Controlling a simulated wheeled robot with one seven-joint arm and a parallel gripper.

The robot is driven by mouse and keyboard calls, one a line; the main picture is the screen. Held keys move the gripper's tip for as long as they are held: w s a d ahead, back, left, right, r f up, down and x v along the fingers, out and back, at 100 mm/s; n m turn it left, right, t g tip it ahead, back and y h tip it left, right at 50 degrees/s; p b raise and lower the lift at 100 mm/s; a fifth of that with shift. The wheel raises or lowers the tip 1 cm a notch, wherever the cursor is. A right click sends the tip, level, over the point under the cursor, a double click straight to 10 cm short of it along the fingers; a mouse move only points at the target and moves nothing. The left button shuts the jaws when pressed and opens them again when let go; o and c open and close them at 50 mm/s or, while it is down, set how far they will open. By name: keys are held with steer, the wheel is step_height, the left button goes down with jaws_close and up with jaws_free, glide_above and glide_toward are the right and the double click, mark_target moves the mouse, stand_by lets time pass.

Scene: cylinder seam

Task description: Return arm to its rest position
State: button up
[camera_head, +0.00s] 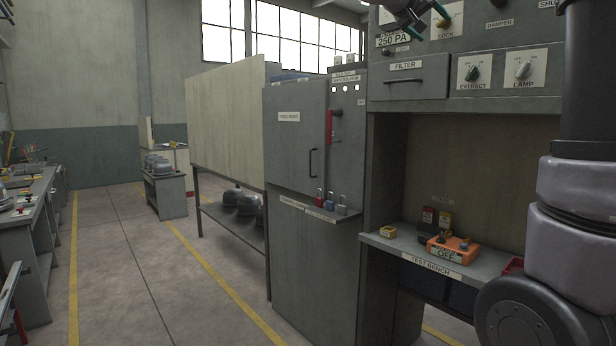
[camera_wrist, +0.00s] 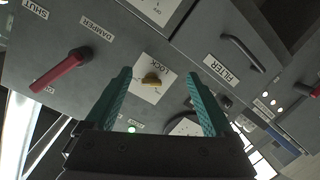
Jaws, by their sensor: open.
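My gripper (camera_wrist: 157,76) is open and empty, its two teal fingers spread apart in the wrist view. In the head view my gripper (camera_head: 425,18) is at the top edge, partly cut off, in front of the grey control panel (camera_head: 470,40). The LOCK knob (camera_head: 443,21) shows beside it there. My arm stands at the right edge of the head view.
Below the panel is a test bench (camera_head: 425,262) with an orange box (camera_head: 453,249). A grey cabinet (camera_head: 295,150) with padlocks on its ledge stands to the left. A red DAMPER lever (camera_wrist: 62,68) and the FILTER handle (camera_wrist: 243,53) flank the knob. Open floor lies at left.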

steer(key=s+d+f+g+y, duration=0.15)
steer(key=s+f+y, duration=0.25)
steer(key=s+f, duration=0.4)
steer(key=s+a+f+y, duration=0.5)
steer(key=s+f, duration=0.4)
steer(key=f, duration=0.3)
steer(key=s+a+f+g+y, duration=0.1)
steer(key=s+a+f+y, duration=0.4)
steer(key=s+f, duration=0.5)
steer(key=shift+s+a+f+y, duration=0.25)
steer(key=shift+a+f+y, duration=0.05)
steer(key=shift+a+f, duration=0.6)
steer(key=shift+r+g, duration=0.1)
steer(key=shift+g, duration=0.15)
